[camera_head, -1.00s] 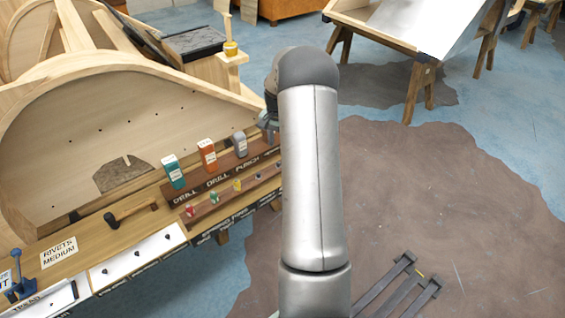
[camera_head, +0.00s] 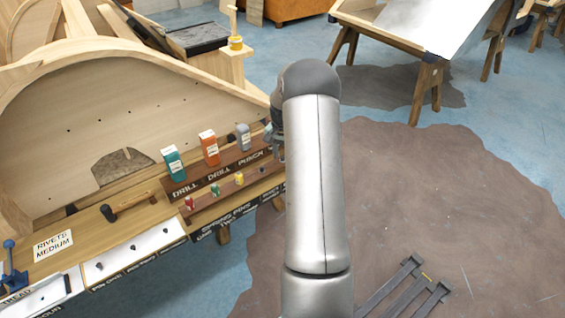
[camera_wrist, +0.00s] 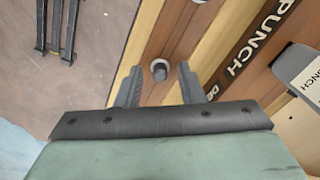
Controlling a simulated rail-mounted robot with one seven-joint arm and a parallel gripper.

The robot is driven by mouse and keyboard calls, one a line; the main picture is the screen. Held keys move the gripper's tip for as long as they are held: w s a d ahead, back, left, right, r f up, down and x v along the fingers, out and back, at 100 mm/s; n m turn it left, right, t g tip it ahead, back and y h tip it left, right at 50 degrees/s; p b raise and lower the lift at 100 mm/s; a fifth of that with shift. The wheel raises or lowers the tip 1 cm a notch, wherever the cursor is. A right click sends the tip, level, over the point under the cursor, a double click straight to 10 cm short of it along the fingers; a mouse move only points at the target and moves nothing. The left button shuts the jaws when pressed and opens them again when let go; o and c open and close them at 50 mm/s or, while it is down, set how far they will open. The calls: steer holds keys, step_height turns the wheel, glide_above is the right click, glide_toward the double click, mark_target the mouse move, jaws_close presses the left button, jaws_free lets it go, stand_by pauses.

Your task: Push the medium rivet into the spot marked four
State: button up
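The card reading "RIVETS MEDIUM" (camera_head: 53,245) lies on the wooden bench at the left. Small dark pieces, possibly rivets, stand on a white strip (camera_head: 115,270) in front of it; I cannot tell their size. My gripper (camera_wrist: 159,85) is open in the wrist view. A dark cylindrical pin (camera_wrist: 160,69) in a pale ring stands in the brown rack just beyond the fingertips, between their lines, apparently untouched. In the head view my gripper (camera_head: 277,140) is partly hidden behind my arm, at the rack's right end. No spot marked four is readable.
The brown rack (camera_head: 225,200) holds red, green and yellow pins below the teal, orange and grey drill and punch tools (camera_head: 210,148). A hammer (camera_head: 125,205) lies on the bench. A large curved wooden frame (camera_head: 60,130) rises behind.

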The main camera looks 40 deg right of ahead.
jaws_close()
steer(key=shift+r+p, duration=0.3)
steer(key=shift+r, duration=0.5)
stand_by(0.4)
steer(key=shift+r+p, duration=0.7)
steer(key=shift+r, duration=0.75)
